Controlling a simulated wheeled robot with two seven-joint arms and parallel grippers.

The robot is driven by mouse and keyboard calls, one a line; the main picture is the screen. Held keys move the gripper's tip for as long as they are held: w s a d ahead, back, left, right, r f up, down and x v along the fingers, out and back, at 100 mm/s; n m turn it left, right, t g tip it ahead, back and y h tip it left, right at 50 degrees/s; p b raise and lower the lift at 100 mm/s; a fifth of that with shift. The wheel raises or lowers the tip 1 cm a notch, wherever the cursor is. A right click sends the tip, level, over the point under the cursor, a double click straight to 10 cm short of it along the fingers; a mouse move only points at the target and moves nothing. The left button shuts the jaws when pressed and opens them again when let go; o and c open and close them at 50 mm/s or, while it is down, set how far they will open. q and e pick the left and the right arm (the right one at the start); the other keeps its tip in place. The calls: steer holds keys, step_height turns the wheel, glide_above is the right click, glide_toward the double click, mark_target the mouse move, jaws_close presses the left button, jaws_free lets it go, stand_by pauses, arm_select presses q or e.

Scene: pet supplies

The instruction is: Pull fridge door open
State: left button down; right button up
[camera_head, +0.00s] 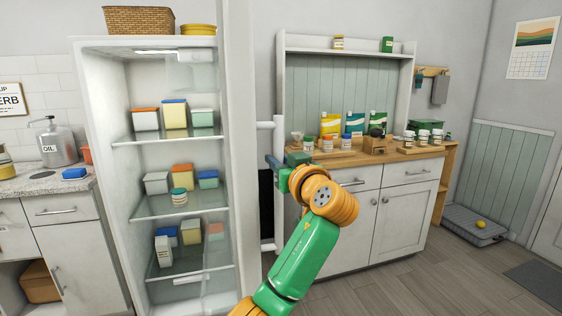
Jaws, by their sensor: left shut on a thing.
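The white fridge (108,190) stands open at the left, its lit shelves in full view. Its door (240,150) is swung out and seen nearly edge-on, right of the shelves. The door's white upright handle (279,136) stands off the door's outer face. My left gripper (274,164) is shut on the handle around its middle; my green and orange arm reaches up to it from below. The fingertips are small and partly hidden by the handle and wrist. My right gripper is out of view.
Lidded containers (174,114) sit on the fridge shelves, and a wicker basket (138,20) is on top. A cabinet with a wooden counter (345,152) holding jars and bags stands right of the door. Wooden floor (440,275) is clear at lower right.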

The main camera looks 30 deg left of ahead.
arm_select(q)
steer(key=shift+r, duration=0.1)
steer(key=c, duration=0.7)
jaws_free()
steer(key=shift+a, duration=0.15)
steer(key=b+v, duration=0.2)
steer(key=v, duration=0.5)
steer(key=shift+b, duration=0.3)
